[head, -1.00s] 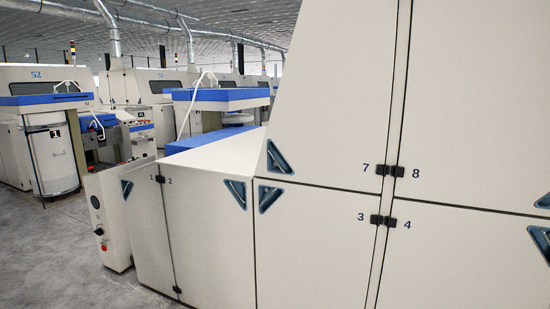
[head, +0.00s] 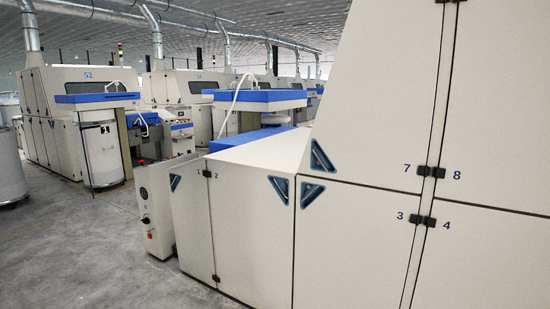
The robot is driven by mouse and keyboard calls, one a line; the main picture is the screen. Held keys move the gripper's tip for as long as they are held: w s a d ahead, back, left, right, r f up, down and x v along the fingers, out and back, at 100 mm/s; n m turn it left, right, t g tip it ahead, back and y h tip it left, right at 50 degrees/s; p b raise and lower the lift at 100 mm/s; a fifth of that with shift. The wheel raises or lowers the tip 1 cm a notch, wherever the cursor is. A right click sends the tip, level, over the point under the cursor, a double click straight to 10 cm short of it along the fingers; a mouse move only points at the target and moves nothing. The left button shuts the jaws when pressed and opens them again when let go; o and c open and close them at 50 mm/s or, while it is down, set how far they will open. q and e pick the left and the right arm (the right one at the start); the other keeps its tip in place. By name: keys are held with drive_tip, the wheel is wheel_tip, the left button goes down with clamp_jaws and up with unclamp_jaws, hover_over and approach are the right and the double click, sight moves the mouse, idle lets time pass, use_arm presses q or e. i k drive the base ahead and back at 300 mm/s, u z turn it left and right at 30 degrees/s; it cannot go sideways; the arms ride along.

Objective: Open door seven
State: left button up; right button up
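Door seven (head: 378,110) is the tall upper cream panel at the right of the head view, with a slanted left edge. It is shut, flush with the panels around it. Its number 7 stands at its lower right, beside a black hinge (head: 422,170). A dark blue triangular recessed handle (head: 321,156) sits at its lower left corner. The top of the door is cut off by the frame. Neither of my grippers shows in the view.
Door three (head: 355,245) is below, door eight (head: 500,110) to the right, door four (head: 480,260) below that. Lower doors one (head: 190,220) and two (head: 250,230) are left, beside a control box (head: 157,210). Open grey floor (head: 80,250) lies at the left.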

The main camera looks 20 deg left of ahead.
sight(372, 125)
drive_tip(key=u, duration=1.05)
drive_tip(key=i, duration=2.95)
drive_tip(key=z, duration=0.95)
